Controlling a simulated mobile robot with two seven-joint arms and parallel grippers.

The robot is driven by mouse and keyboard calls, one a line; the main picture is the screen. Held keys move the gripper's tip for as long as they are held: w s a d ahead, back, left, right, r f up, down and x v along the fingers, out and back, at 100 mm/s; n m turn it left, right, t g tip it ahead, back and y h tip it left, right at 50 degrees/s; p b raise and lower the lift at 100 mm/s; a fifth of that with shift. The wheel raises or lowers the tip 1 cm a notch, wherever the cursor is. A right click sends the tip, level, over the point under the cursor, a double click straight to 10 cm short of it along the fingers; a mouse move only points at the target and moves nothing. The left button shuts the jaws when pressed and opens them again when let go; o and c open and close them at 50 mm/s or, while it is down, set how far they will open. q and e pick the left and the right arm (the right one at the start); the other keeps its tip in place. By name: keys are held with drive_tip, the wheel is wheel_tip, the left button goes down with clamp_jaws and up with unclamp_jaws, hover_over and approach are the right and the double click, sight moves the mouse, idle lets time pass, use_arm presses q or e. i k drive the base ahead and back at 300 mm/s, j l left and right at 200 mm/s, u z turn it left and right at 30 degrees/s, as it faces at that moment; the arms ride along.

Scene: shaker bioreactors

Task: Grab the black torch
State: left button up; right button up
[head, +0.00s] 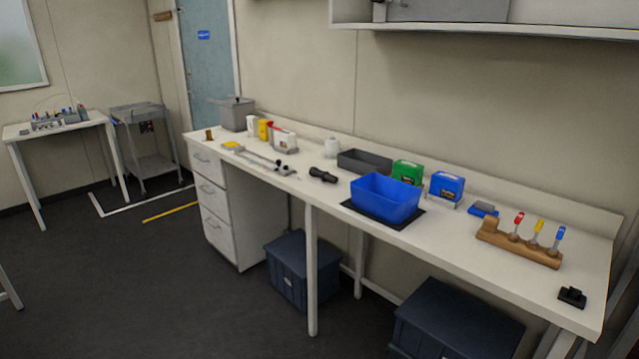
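The black torch (322,175) lies on its side on the long white workbench (440,237), near the bench's front edge and left of the blue bin. It is a short dark cylinder with a wider end. Nothing covers it in the head view, and nothing is touching it that I can see. Neither of my grippers shows in the head view.
A blue bin (385,200) on a black mat stands right of the torch, with a dark grey tray (364,161) behind. Metal tools (262,160) lie to its left. Dark storage boxes (297,270) sit under the bench. The floor in front is clear.

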sight(314, 172)
drive_tip(key=i, duration=0.2)
drive_tip(key=i+j+z, duration=0.15)
drive_tip(key=i+j, duration=0.45)
drive_tip(key=i+j+z, duration=0.1)
drive_tip(key=i+j, duration=0.45)
drive_tip(key=j, duration=0.15)
